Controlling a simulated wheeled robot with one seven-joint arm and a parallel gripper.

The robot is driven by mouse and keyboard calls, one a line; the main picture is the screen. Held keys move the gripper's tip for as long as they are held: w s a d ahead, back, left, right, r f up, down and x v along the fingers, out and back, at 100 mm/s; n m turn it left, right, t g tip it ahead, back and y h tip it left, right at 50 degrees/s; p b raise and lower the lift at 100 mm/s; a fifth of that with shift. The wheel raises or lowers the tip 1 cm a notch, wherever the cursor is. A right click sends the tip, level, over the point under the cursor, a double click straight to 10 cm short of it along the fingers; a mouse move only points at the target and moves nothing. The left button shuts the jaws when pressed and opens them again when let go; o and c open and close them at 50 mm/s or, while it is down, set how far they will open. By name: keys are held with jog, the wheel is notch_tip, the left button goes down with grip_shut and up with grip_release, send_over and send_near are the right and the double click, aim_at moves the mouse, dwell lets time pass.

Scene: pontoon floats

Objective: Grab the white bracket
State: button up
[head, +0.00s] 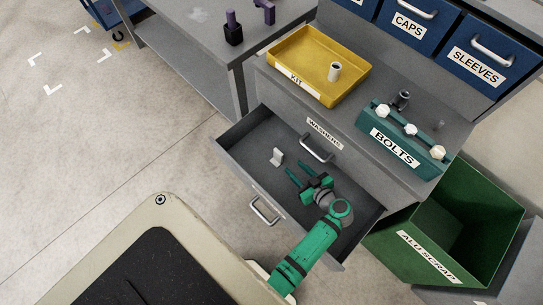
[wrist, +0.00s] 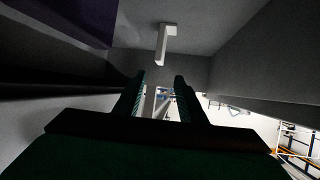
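The white bracket (head: 277,157) is a small L-shaped piece lying in the open drawer (head: 240,144), toward its left part. In the wrist view the bracket (wrist: 163,40) shows ahead of the fingertips, near the top centre. My gripper (head: 296,167) reaches into the drawer from the right of the bracket, with its two green fingers apart and pointing toward it. A gap separates the fingertips from the bracket. In the wrist view the gripper (wrist: 160,78) is open with nothing between its fingers.
The drawer walls close in around my gripper. Above stand a yellow kit tray (head: 285,52) with a light cylinder (head: 335,71) and a teal bolts rack (head: 393,148). A closed washers drawer (head: 275,95) is behind. A green scrap bin (head: 419,240) stands at right.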

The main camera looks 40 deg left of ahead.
aim_at(280, 153)
jog(key=x, duration=1.1)
jog(key=shift+w, duration=0.1)
jog(key=shift+c, duration=0.6)
grip_shut()
